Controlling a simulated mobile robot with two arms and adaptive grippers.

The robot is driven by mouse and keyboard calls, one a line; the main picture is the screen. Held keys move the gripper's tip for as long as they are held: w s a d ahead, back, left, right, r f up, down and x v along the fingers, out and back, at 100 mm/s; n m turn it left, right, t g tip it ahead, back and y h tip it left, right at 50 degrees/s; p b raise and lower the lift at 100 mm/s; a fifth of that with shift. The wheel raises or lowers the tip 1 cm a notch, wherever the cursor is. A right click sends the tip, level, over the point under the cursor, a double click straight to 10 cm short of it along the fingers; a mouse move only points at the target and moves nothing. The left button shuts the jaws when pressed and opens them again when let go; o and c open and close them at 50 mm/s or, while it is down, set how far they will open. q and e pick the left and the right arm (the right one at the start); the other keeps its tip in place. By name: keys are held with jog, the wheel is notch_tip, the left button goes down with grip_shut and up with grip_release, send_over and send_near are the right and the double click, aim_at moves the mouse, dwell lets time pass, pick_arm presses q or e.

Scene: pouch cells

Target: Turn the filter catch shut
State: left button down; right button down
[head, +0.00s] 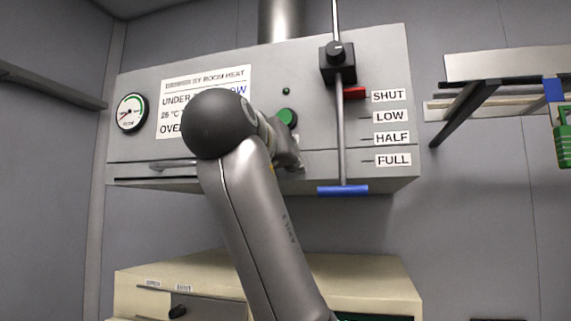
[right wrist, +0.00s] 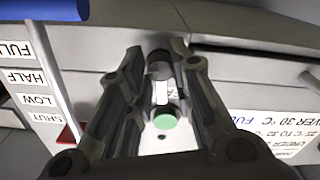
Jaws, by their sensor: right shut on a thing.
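The filter catch (right wrist: 160,66) is a small dark knob on the hood's front face, near its lower edge. It shows in the right wrist view between the fingertips of my right gripper (right wrist: 159,54), which is shut on it. The fingers hide part of the catch, so I cannot tell its turn angle. In the head view my right arm hides the catch, and only part of the right gripper (head: 289,155) shows below a green button (head: 287,117). The green button (right wrist: 166,120) also shows in the wrist view, close to the catch. My left gripper is not in view.
The grey hood (head: 270,75) carries a gauge (head: 131,113), a handle bar (head: 172,164) and a vertical rod with a blue grip (head: 343,190). Labels beside the rod read SHUT to FULL. A cream cabinet (head: 380,275) stands below. A shelf (head: 500,66) is at right.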

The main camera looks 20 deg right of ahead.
jog(key=shift+n+b, duration=2)
jog(key=shift+n, duration=6.2)
jog(key=c, duration=1.3)
grip_release()
jog(key=shift+o, duration=0.2)
